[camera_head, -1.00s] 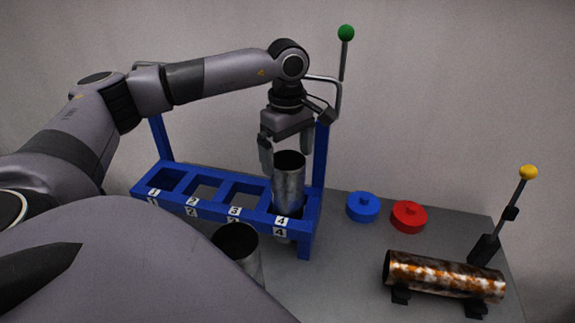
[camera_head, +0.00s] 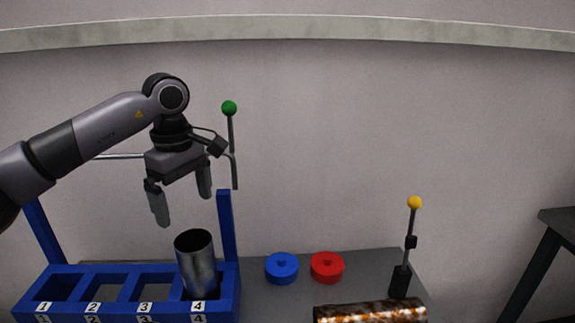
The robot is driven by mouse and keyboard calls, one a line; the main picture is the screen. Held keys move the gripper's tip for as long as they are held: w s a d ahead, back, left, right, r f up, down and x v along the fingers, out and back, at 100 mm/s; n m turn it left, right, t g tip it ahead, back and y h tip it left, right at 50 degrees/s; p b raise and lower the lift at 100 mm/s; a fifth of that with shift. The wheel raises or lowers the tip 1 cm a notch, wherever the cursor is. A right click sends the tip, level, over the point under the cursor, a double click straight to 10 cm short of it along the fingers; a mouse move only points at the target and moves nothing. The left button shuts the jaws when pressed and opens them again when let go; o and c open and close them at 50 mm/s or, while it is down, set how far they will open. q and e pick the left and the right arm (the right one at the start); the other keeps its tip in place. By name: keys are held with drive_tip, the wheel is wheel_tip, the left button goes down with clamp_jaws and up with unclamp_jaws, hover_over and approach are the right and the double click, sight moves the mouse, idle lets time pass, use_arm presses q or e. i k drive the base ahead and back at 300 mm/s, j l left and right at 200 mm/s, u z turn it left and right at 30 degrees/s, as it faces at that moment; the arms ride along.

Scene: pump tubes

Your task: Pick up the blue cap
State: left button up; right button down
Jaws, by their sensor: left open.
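The blue cap (camera_head: 282,268) lies flat on the grey table, right of the blue rack and just left of a red cap (camera_head: 327,267). My left gripper (camera_head: 182,208) is open and empty, pointing down. It hangs above and slightly left of a metal tube (camera_head: 197,264), apart from it, and is up and to the left of the blue cap. The tube stands in slot 4 of the blue rack (camera_head: 228,240). My right gripper is not in view.
A lever with a yellow knob (camera_head: 414,202) stands at the right of the table. A rusty tube (camera_head: 370,312) lies in front of it, cut off below. A green-knobbed lever (camera_head: 229,108) rises behind the rack. A dark table (camera_head: 556,222) is at far right.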

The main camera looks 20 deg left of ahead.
sight(282, 268)
drive_tip(key=k, duration=1)
